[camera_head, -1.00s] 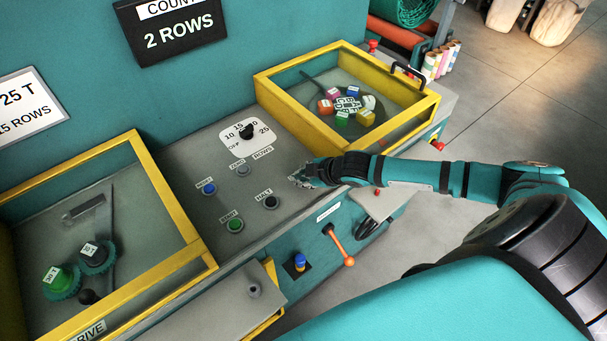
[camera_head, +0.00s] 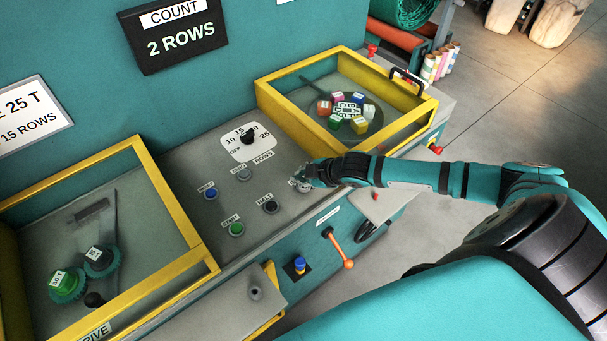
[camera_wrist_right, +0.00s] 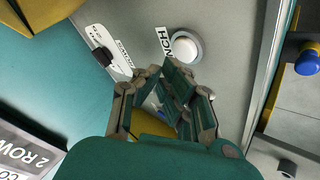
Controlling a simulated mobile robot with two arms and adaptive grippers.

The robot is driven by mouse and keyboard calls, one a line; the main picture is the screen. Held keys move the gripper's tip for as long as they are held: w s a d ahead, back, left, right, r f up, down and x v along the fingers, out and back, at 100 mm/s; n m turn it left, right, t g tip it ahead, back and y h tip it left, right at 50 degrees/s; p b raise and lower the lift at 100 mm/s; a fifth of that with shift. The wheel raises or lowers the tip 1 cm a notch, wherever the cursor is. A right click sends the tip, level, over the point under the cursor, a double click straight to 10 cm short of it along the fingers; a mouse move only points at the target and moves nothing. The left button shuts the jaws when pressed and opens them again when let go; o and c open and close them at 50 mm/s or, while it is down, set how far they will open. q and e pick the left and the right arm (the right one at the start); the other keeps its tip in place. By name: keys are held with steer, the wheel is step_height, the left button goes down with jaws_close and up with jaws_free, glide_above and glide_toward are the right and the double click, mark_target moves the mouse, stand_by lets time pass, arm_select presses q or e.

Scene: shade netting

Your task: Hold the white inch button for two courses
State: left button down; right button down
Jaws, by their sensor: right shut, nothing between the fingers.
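The white inch button (camera_wrist_right: 186,47) is a round white cap in a grey ring, beside a label partly reading "NCH", in the right wrist view. In the head view the button (camera_head: 304,187) shows small and partly covered on the console's front right. My right gripper (camera_wrist_right: 161,72) is shut and empty, its fingertips close beside the button's ring; I cannot tell if they touch it. In the head view the gripper (camera_head: 302,178) is over the button. A "COUNT 2 ROWS" sign (camera_head: 176,37) hangs on the wall behind. My left gripper is not in view.
The console carries a blue button (camera_head: 211,194), a green button (camera_head: 236,229), a dark halt button (camera_head: 271,207) and a rotary dial (camera_head: 248,138). A yellow-framed box (camera_head: 263,92) with coloured blocks stands behind right. Another yellow-framed box (camera_head: 165,200) with gears stands left.

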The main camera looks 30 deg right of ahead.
step_height(320, 180, up, 3)
steer(key=p, duration=0.3)
steer(key=shift+r, duration=0.15)
steer(key=shift+r+p, duration=0.5)
steer(key=shift+r, duration=0.35)
